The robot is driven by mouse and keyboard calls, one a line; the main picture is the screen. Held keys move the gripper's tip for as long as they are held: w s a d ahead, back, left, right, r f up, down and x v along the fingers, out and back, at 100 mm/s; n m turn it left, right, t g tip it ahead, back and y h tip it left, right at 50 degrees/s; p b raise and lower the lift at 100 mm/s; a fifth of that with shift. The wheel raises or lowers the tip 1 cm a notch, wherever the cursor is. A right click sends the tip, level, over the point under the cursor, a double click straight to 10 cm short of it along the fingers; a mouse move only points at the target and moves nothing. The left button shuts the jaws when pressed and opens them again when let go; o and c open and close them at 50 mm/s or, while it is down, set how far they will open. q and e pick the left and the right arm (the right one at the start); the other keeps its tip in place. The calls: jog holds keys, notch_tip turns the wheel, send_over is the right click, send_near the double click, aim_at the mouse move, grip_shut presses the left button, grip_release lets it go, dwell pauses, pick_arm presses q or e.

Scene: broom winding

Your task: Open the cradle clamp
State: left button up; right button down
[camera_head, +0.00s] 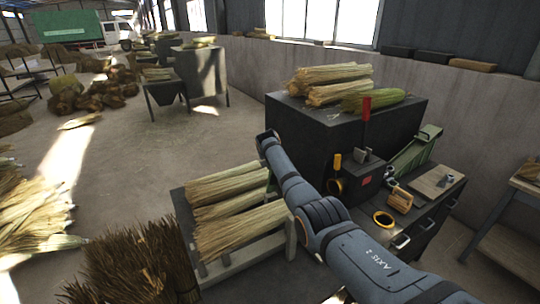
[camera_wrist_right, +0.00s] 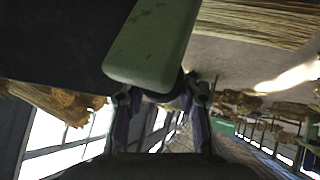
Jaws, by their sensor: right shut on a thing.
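A black machine (camera_head: 330,130) stands at the centre of the head view. A red upright handle (camera_head: 366,112) rises from its dark housing (camera_head: 362,172). My right arm crosses in front of the machine's left side; its gripper is hidden in that view. In the right wrist view, my right gripper (camera_wrist_right: 161,96) is shut on a dark rounded part (camera_wrist_right: 172,92), mostly hidden under the end of a green metal block (camera_wrist_right: 150,50). I cannot tell for sure whether this is the cradle clamp, or whether the clamp is open. My left gripper is not in view.
Broom straw bundles (camera_head: 330,82) lie on the machine top. More lie on a low rack (camera_head: 202,270) left of my arm. Floor is open at upper left.

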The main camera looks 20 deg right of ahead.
jog(key=shift+a+f, duration=0.35)
jog(key=shift+f, duration=0.05)
dwell(0.5)
jog(key=c, duration=1.5)
grip_release()
jog(key=shift+c, duration=0.2)
jog(key=o, duration=0.6)
jog(key=shift+w+a, duration=0.15)
jog(key=shift+a, duration=0.15)
jog(key=v, duration=1.2)
jog(key=shift+d+r, duration=0.1)
jog(key=shift+r, duration=0.05)
